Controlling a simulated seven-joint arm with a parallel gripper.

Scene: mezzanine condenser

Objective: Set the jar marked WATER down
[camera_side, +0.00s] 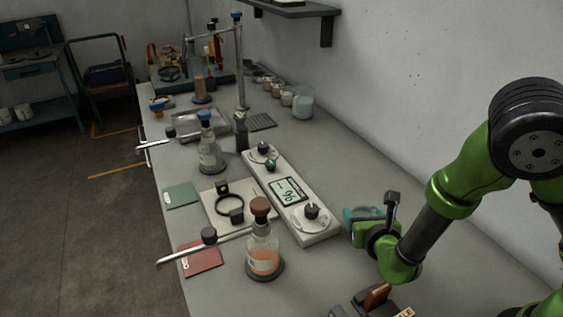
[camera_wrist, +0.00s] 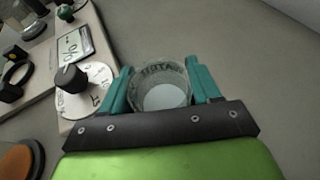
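A clear glass jar (camera_wrist: 163,98) with dark lettering near its rim sits between the two teal fingers of my gripper (camera_wrist: 162,74) in the wrist view. The lettering is blurred and I cannot read it surely. The fingers press against both sides of the jar, which looks upright. In the side view my gripper (camera_side: 362,213) is low over the bench, just right of the white control unit (camera_side: 318,228). The jar is mostly hidden there by the fingers, and I cannot tell whether its base touches the bench (camera_side: 440,285).
A flask with orange liquid (camera_side: 263,257) stands left of the control unit. More jars (camera_side: 303,102) line the wall at the back. A dark holder (camera_side: 372,300) with a brown block is at the front. Bare bench lies right of my gripper.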

